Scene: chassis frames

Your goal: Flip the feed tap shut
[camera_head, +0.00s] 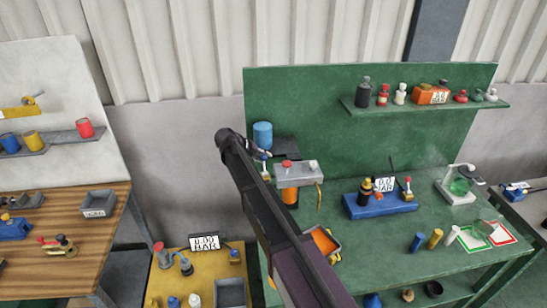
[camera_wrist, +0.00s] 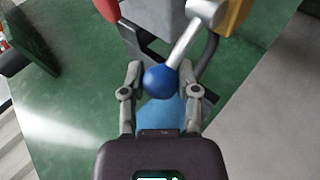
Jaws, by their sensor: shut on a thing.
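A feed tap lever shows in the wrist view as a silver rod (camera_wrist: 186,44) ending in a blue ball knob (camera_wrist: 160,79). The rod slants up to the right to a light grey round hub (camera_wrist: 206,12). My gripper (camera_wrist: 160,74) is shut on the blue knob, with one finger on each side of it. In the head view, my gripper (camera_head: 262,153) is at the left side of a grey-topped unit (camera_head: 309,175) with a red knob and an orange lower part. The lever is too small there to read its angle, and my arm covers part of the bench.
A blue cylinder (camera_head: 262,135) stands close behind my gripper. A blue gauge unit (camera_head: 378,204) stands to the right on the green bench. A shelf (camera_head: 430,106) of bottles hangs above. An orange-lined bin (camera_head: 325,241) sits beside my arm.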

